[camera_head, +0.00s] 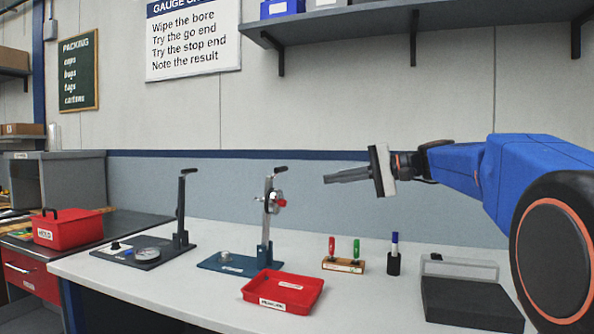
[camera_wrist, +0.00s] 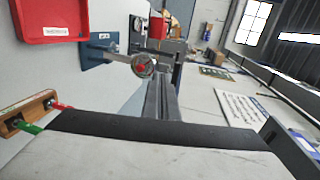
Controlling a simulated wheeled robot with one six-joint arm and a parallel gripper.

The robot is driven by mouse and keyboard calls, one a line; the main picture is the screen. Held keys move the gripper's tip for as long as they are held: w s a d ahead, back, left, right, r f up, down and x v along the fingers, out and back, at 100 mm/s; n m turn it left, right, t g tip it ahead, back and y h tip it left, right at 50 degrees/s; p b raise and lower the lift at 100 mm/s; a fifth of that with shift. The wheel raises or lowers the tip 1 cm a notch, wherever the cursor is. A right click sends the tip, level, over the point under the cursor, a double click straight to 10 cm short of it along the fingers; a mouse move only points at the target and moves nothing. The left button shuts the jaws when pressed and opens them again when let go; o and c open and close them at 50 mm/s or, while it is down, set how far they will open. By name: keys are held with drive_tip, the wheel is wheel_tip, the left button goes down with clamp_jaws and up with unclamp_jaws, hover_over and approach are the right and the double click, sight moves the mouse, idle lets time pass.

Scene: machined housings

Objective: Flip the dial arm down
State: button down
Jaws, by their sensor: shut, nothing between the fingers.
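The middle gauge stand has a grey upright post on a blue base plate (camera_head: 228,264). Its dial (camera_head: 275,201), with a red centre, is raised on the upright arm, which has a black tip (camera_head: 280,170) at the top. The dial also shows in the wrist view (camera_wrist: 143,66), just beyond my fingertips in the picture; the real gap is hard to judge. My gripper (camera_head: 328,179) is shut and empty, pointing left, to the right of the dial and slightly higher. In the head view there is clear space between them.
A red tray (camera_head: 284,300) lies in front of the stand. A marker block (camera_head: 343,265), a pen cup (camera_head: 394,264) and a dark grey box (camera_head: 470,302) stand to the right. Another gauge stand (camera_head: 181,212) is at the left. A shelf (camera_head: 345,18) hangs above.

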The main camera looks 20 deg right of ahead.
sight(283, 170)
drive_tip(key=shift+t+y, duration=0.3)
drive_tip(key=shift+y, duration=0.2)
drive_tip(key=w+d+r, duration=0.2)
drive_tip(key=d+r, duration=0.1)
drive_tip(key=shift+r, duration=0.15)
drive_tip(key=shift+a, duration=0.1)
drive_tip(key=x, duration=1.4)
